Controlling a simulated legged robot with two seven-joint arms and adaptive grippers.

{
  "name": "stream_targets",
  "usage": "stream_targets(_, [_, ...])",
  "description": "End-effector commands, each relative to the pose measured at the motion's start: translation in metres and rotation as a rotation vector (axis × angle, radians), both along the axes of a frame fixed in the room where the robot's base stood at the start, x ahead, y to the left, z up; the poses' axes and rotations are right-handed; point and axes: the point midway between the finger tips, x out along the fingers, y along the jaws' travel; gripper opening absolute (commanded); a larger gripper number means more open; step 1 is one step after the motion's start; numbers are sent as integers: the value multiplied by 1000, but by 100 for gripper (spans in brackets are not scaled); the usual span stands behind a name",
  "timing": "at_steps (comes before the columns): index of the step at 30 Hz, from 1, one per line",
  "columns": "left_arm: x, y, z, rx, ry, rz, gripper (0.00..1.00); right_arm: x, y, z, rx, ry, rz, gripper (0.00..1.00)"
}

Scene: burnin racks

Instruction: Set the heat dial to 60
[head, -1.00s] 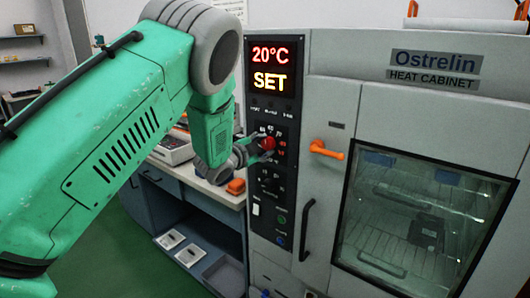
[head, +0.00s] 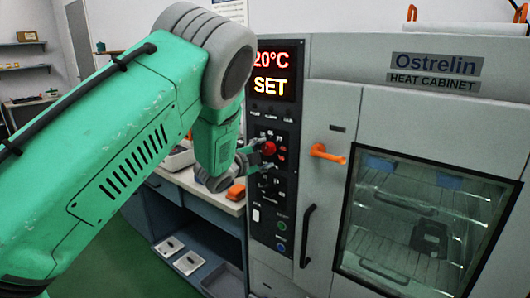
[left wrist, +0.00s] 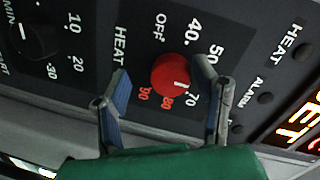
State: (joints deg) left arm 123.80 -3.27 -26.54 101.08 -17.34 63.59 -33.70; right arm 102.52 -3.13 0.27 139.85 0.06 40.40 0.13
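The red heat dial (head: 269,148) is on the cabinet's dark control panel, below the display (head: 272,72) reading 20°C SET, its first digit partly covered by my arm. In the left wrist view the dial (left wrist: 170,74) has a white mark facing lower right, toward the 70 side. Labels OFF, 40, 50, 70, 80 and 90 show; 60 is hidden near a finger. My left gripper (head: 256,158) is at the dial. In the left wrist view its fingers (left wrist: 166,92) are spread, one either side, with gaps visible. My right gripper is not in view.
A second, black dial (left wrist: 32,38) with minute marks sits beside the heat dial on the panel. The cabinet's orange door handle (head: 328,153) and glass door (head: 420,225) are to the right. A bench (head: 215,197) with an orange object (head: 236,191) stands left.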

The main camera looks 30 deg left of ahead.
Motion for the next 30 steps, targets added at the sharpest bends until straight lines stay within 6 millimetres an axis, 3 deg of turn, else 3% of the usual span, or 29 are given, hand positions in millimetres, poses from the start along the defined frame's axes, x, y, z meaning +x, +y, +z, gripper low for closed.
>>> stream_targets(11, [-7,1,8,1,-13,1,55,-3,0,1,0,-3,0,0])
stream_targets(24, [-91,2,15,-1,-8,1,55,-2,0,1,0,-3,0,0])
stream_targets(30, [-112,3,16,0,-9,1,55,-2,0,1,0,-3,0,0])
